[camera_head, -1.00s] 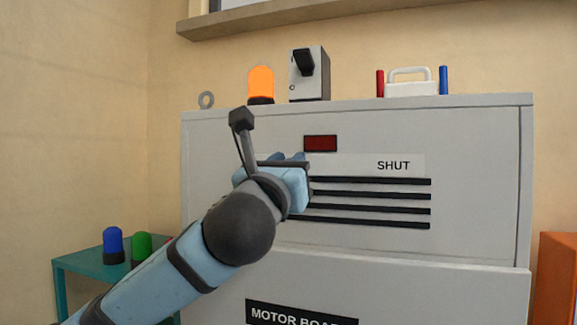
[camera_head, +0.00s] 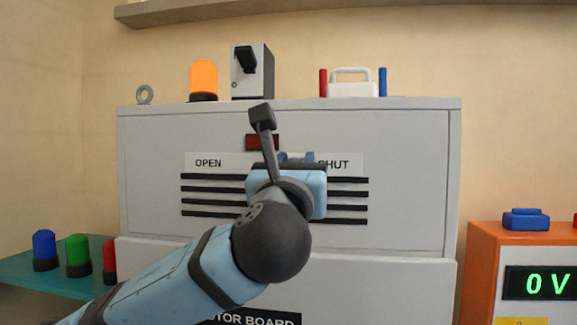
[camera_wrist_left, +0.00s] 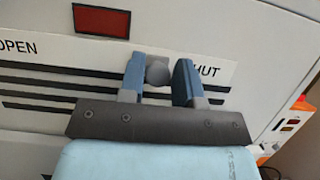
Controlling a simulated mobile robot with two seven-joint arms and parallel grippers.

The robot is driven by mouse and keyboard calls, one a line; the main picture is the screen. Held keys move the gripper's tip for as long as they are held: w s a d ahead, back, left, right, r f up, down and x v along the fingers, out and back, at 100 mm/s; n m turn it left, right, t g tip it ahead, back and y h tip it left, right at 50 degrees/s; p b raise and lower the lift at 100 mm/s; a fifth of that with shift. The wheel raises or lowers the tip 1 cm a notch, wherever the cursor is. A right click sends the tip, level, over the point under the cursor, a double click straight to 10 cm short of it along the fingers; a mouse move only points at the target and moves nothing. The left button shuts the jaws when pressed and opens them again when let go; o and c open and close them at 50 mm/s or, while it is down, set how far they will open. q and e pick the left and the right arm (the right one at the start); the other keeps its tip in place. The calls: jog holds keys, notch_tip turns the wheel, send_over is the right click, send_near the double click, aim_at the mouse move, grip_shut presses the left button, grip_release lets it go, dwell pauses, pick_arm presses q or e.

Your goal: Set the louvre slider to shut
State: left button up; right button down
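The louvre slider's round grey knob (camera_wrist_left: 158,71) shows in the left wrist view, between the OPEN label (camera_wrist_left: 18,47) and the SHUT label (camera_wrist_left: 207,71), nearer SHUT. My left gripper (camera_wrist_left: 160,75) has its blue fingers on either side of the knob. The knob sits close against the left finger, with a narrow gap to the right one. In the head view my left gripper (camera_head: 297,158) is at the panel and hides the knob and the start of the SHUT label (camera_head: 335,164). My right gripper is out of view.
Black louvre slots (camera_head: 212,195) run below the labels on the grey cabinet (camera_head: 405,180). A dark red window (camera_head: 262,142) is above. An orange lamp (camera_head: 203,79) and a grey switch box (camera_head: 253,72) stand on top. An orange unit (camera_head: 483,262) stands at right.

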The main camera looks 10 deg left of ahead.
pick_arm(q)
jog(key=shift+o, duration=1.2)
jog(key=shift+d, duration=0.25)
jog(key=b+v, duration=0.3)
jog(key=v, duration=1)
jog(key=shift+s+f, duration=0.2)
jog(key=shift+s, duration=0.2)
